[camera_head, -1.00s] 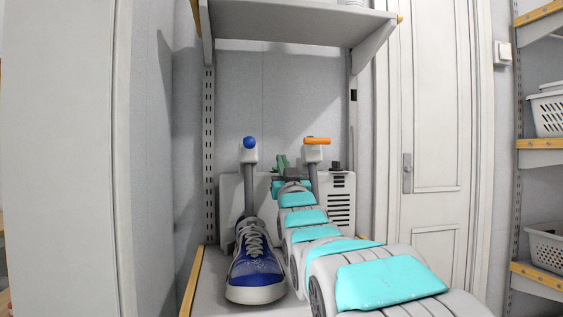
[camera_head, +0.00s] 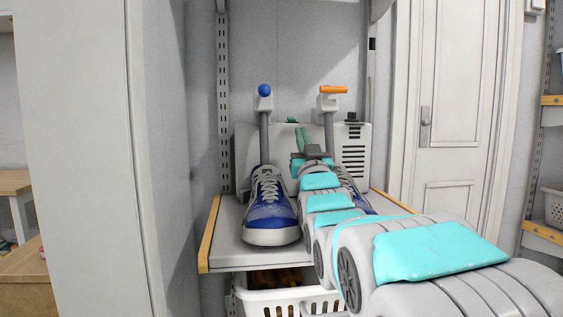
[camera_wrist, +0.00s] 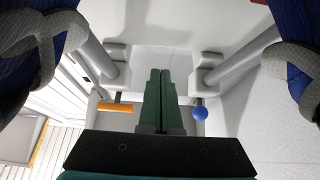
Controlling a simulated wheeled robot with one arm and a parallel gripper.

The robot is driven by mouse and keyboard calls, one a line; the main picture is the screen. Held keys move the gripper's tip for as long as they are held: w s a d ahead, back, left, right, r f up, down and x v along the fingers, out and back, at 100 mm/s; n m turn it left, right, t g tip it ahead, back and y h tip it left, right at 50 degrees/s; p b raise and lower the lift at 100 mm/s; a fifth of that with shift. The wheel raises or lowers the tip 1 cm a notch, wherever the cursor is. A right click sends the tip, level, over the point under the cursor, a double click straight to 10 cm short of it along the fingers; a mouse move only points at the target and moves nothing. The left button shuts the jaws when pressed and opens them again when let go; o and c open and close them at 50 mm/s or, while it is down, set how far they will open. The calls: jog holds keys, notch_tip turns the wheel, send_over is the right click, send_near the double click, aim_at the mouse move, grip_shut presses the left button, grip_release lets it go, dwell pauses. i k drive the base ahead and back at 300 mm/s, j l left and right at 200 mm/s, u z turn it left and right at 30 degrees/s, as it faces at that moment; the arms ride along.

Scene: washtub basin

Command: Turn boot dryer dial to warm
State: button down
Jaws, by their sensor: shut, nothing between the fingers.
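The boot dryer (camera_head: 246,150) is a pale box with vents at its right, standing at the back of a shelf. Its left post has a blue ball knob (camera_head: 264,90) and its right post an orange lever (camera_head: 333,90). A small dark knob (camera_head: 351,117) sits on top at the right; I cannot tell its setting or be sure it is the dial. My gripper (camera_head: 298,138) is shut and empty, between the posts in front of the box. The wrist view shows its green fingers (camera_wrist: 161,75) together, between the orange lever (camera_wrist: 113,107) and blue knob (camera_wrist: 199,113).
A blue shoe (camera_head: 270,212) stands below the left post; another (camera_head: 358,196) is partly hidden behind my arm. A white basket (camera_head: 285,303) is under the shelf (camera_head: 228,248). A wall or cabinet side stands close at left, a door (camera_head: 455,100) at right.

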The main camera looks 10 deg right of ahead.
aim_at(352, 115)
jog(key=k, duration=1)
